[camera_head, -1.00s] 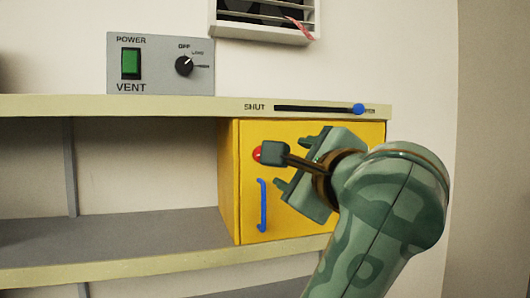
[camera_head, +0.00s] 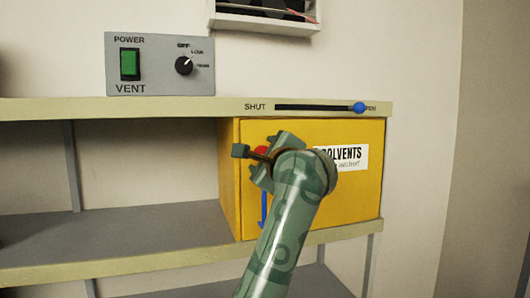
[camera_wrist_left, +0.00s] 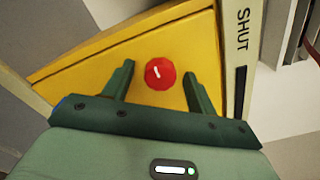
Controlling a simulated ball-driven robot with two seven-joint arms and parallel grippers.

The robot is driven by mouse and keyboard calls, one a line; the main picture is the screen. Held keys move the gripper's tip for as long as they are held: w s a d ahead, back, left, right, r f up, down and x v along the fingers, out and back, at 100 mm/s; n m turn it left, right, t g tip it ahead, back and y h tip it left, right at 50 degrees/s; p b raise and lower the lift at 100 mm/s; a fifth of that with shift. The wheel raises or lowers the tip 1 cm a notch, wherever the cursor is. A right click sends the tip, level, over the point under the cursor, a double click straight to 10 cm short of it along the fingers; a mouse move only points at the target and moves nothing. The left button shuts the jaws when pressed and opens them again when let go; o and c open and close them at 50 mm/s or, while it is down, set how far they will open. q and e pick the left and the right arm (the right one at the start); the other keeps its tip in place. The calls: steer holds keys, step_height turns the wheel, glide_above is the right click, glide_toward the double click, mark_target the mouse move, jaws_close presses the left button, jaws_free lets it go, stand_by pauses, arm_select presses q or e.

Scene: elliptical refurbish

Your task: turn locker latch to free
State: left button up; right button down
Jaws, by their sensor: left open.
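The yellow locker (camera_head: 350,200) sits under the upper shelf at the right. Its latch is a round red knob (camera_head: 262,150) near the door's upper left, partly hidden by my gripper in the head view. In the left wrist view the red knob (camera_wrist_left: 160,73) shows whole, with a short white mark slightly off upright. My left gripper (camera_head: 270,156) is open in front of the door. Its two fingers lie on either side of the knob in the wrist view; I cannot tell whether they touch it. My right gripper is not in view.
A SHUT slider with a blue knob (camera_head: 360,107) runs along the shelf edge above. A vent panel (camera_head: 160,64) stands on the shelf. The lower shelf (camera_head: 130,222) is bare at left.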

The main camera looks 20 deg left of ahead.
arm_select(q)
steer(key=c, duration=1)
steer(key=shift+m, duration=0.3)
steer(key=m, duration=0.2)
steer(key=shift+d+r+m+p, duration=0.1)
steer(key=shift+m+p, duration=0.2)
steer(key=shift+m, duration=0.1)
steer(key=m, duration=0.3)
steer(key=shift+m+p, duration=0.3)
steer(key=shift+p, duration=0.1)
steer(key=m+p, duration=0.2)
steer(key=m, duration=0.3)
steer(key=shift+r, duration=0.15)
steer(key=m+p, duration=0.3)
steer(key=m, duration=0.2)
steer(key=shift+m+p, duration=0.4)
